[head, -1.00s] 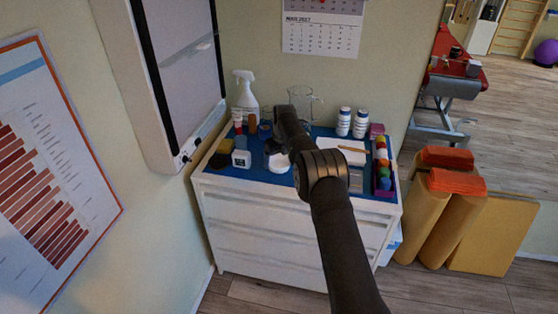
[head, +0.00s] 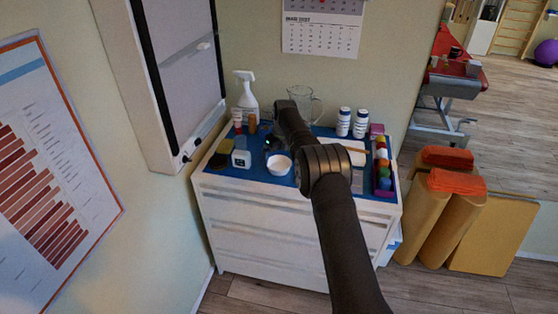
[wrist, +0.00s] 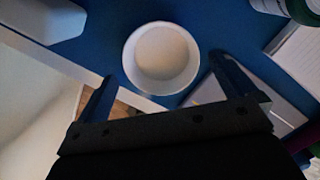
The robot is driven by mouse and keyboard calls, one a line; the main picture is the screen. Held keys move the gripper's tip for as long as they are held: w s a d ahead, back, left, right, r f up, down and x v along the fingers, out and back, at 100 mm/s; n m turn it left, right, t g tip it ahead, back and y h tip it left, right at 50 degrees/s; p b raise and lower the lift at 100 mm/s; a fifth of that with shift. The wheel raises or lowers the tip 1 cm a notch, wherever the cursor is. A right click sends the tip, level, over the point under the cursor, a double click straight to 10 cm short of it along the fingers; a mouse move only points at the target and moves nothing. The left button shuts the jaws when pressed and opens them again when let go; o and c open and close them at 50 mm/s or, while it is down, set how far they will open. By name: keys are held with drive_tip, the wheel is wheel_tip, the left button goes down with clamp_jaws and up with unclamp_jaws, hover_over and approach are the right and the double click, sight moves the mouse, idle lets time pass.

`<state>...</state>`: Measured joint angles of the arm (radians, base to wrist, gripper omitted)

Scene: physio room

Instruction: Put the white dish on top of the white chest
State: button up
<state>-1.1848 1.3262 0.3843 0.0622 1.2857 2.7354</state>
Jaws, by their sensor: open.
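The white dish (head: 279,165) is a small round bowl. It stands upright on the blue top of the white chest (head: 285,225), near the front edge. In the wrist view the dish (wrist: 161,57) appears just beyond and between the fingertips. My gripper (wrist: 162,76) is open with nothing held, one finger on either side, and a gap shows between each finger and the dish. In the head view my arm hides much of the gripper. The chest's front and corner also show in the wrist view.
A small white box (head: 241,158) stands left of the dish. A spray bottle (head: 246,96), a glass jug (head: 304,104) and white bottles (head: 344,122) stand at the back. A tray of coloured items (head: 382,170) is at the right edge. Little free room shows around the dish.

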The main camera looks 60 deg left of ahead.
sight(278, 167)
wheel_tip(278, 167, up, 9)
drive_tip(key=d, duration=0.1)
drive_tip(key=shift+d, duration=0.2)
drive_tip(key=f, duration=0.4)
drive_tip(key=a+f, duration=0.1)
drive_tip(key=f, duration=0.7)
drive_tip(key=shift+a+f, duration=0.2)
drive_tip(key=shift+a, duration=0.2)
wheel_tip(278, 167, up, 3)
drive_tip(key=shift+f, duration=0.1)
drive_tip(key=shift+r, duration=0.65)
